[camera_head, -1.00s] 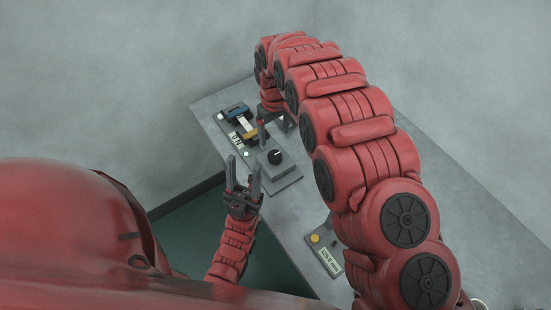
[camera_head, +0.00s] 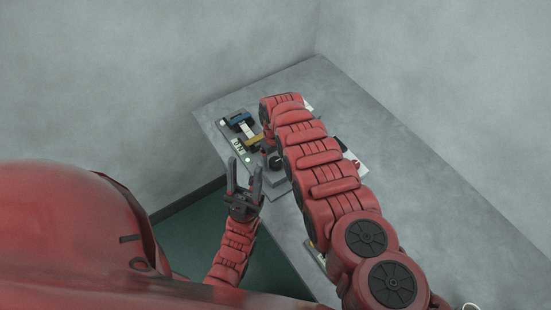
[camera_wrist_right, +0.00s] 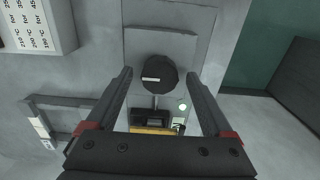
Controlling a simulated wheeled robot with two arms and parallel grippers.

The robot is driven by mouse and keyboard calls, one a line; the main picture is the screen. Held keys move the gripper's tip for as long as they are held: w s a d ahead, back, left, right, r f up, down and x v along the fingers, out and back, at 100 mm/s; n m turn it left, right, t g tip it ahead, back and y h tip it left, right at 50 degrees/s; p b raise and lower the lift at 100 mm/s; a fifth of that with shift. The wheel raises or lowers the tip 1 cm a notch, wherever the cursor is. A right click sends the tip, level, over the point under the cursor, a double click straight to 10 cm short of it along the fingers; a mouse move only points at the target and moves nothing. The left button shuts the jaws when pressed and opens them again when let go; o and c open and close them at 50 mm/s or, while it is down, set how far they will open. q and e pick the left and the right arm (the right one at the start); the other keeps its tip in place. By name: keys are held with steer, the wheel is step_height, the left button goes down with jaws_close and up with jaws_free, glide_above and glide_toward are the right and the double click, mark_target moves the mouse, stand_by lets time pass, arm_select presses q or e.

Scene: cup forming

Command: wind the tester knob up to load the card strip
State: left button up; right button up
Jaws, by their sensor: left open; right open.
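The tester knob (camera_wrist_right: 158,74) is a black round dial with a white mark, on a grey block. In the right wrist view it lies between the spread fingers of my right gripper (camera_wrist_right: 160,85), with a gap on both sides. My left gripper (camera_head: 245,176) is open and empty, left of the knob, over the table's front edge.
A white block with printed text (camera_wrist_right: 36,24) stands near the knob in the right wrist view. A panel beside my right arm (camera_head: 316,247) is mostly covered. Green floor (camera_head: 220,235) lies below the front edge.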

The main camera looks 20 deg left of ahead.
jaws_close()
stand_by(0.5)
steer(key=shift+m, duration=0.3)
